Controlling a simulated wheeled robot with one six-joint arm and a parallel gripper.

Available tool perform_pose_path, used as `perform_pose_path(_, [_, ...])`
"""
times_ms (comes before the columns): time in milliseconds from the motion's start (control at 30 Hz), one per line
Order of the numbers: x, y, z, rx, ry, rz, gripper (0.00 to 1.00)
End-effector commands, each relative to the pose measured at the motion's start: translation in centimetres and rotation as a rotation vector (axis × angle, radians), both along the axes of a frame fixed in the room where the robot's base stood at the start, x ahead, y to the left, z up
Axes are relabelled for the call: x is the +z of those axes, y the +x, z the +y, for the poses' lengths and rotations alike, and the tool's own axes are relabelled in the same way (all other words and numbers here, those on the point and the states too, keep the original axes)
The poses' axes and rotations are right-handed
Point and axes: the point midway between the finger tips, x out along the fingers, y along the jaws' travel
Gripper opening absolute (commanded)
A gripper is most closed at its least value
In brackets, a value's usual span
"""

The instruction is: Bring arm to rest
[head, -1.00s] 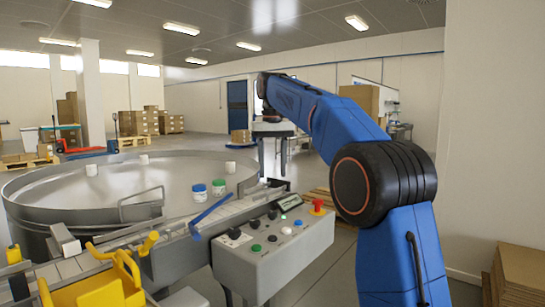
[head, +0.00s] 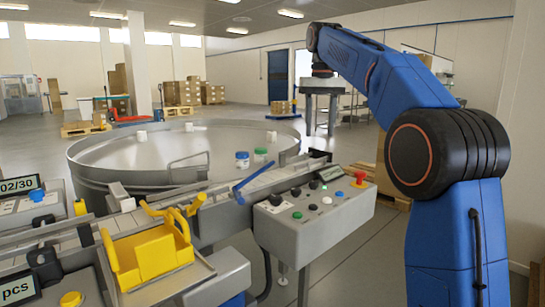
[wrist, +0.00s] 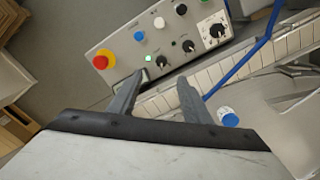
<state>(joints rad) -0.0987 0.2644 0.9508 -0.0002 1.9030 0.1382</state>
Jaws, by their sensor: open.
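My blue arm (head: 400,85) stands at the right in the head view, raised and bent over the black elbow joint. Its far end hangs high at the upper middle, above and behind the control box. In the wrist view my gripper (wrist: 160,78) is open, its two grey fingers apart with nothing between them. The gripper points down over the conveyor and control box and touches nothing that I can see.
A grey control box (head: 315,215) with buttons stands beside the conveyor. A large round metal table (head: 110,170) holds a blue-lidded jar (head: 242,160) and a green-lidded jar (head: 260,155). A yellow fixture (head: 150,255) is at the front left. Cartons (head: 190,92) stand far back.

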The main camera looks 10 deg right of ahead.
Motion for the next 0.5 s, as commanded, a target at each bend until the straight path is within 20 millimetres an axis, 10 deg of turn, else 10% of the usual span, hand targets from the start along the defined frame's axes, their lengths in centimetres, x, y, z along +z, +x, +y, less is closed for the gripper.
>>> perform_pose_path(500, [-4.2,-12.4,-2.8,0.012,0.006,-0.121,0.45])
